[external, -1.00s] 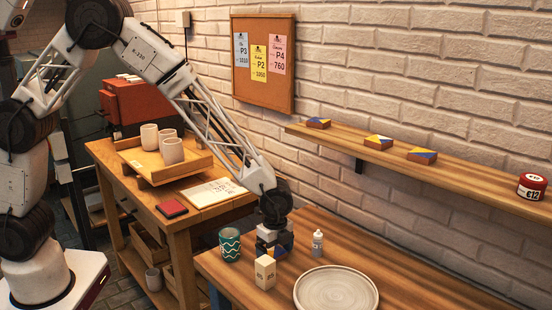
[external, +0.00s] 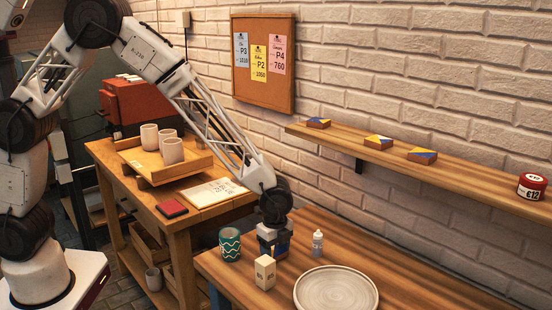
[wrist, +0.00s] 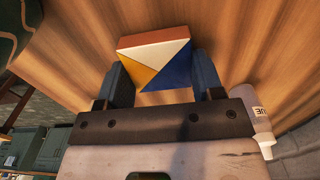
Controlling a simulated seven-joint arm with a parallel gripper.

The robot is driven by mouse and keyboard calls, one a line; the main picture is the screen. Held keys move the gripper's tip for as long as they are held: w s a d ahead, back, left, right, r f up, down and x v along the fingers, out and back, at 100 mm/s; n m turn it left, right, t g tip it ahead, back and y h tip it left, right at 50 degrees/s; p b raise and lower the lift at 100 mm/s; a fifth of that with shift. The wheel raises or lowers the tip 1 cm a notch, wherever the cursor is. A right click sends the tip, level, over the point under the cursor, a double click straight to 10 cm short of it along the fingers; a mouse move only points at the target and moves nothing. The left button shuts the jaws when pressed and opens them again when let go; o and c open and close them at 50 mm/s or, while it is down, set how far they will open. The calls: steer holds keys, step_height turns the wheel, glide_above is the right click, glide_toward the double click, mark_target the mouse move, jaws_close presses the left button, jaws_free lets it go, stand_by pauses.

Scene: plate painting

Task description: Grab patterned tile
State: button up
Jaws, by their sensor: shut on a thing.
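A patterned tile (wrist: 155,62) with white, yellow and blue triangles and an orange-brown edge sits between the two dark fingers of my gripper (wrist: 160,85) in the wrist view. The fingers are shut on its sides. In the external view my gripper (external: 274,243) points down low over the wooden table, and the tile is mostly hidden by it. Three similar patterned tiles lie on the wall shelf: one at the left (external: 318,122), one in the middle (external: 379,142) and one farther right (external: 422,156).
Around my gripper stand a teal patterned cup (external: 230,245), a cream block-shaped box (external: 265,272) and a small white bottle (external: 318,243). A round grey plate (external: 336,290) lies at the front. The wall shelf (external: 470,178) holds a red jar (external: 531,187). The table's right side is clear.

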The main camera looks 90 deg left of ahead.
mark_target(275, 251)
step_height(275, 251, up, 10)
steer(key=shift+f, duration=0.15)
stand_by(0.4)
stand_by(0.7)
